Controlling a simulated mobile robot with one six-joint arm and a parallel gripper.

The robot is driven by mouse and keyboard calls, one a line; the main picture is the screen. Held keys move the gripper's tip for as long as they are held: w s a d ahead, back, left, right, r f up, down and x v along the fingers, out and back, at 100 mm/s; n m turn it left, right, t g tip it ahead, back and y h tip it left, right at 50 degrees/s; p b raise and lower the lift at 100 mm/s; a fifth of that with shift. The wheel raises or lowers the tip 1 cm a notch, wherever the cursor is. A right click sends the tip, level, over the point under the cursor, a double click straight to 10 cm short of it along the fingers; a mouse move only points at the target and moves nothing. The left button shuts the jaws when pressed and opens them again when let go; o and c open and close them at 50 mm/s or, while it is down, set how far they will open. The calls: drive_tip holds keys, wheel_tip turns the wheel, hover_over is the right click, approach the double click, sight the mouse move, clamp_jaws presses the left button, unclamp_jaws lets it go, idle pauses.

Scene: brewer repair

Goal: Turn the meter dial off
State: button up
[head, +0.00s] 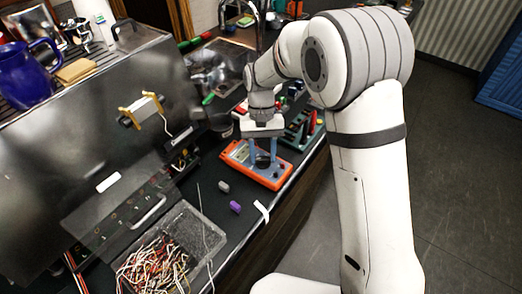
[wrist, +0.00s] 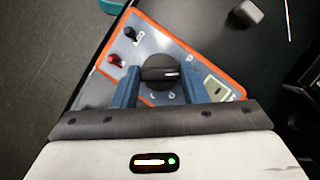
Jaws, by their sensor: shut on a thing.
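The orange-rimmed multimeter (head: 242,155) lies on the dark counter near its front edge. In the wrist view its grey-blue face (wrist: 160,42) shows a black round dial (wrist: 163,70) with a white pointer mark, a red plug, a black plug and a small display (wrist: 215,87). My gripper (head: 262,148) reaches down onto the meter. In the wrist view its two blue fingers (wrist: 162,78) stand on either side of the dial and are shut on it. The dial's pointer mark lies roughly sideways in the picture. The setting labels are too small to read.
A grey piece (head: 223,186) and a purple piece (head: 235,207) lie in front of the meter. A mesh tray of wires (head: 150,265) sits at the lower left, beside the opened brewer (head: 80,130). A green rack (head: 303,130) stands just behind the meter.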

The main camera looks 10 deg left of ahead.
drive_tip(key=shift+n+h, duration=0.3)
drive_tip(key=shift+n, duration=0.6)
idle(0.5)
drive_tip(key=o, duration=1)
drive_tip(key=shift+w+a+r, duration=0.1)
drive_tip(key=shift+r, duration=0.15)
drive_tip(key=b+v, duration=0.1)
drive_tip(key=v, duration=0.6)
drive_tip(key=shift+r, duration=0.15)
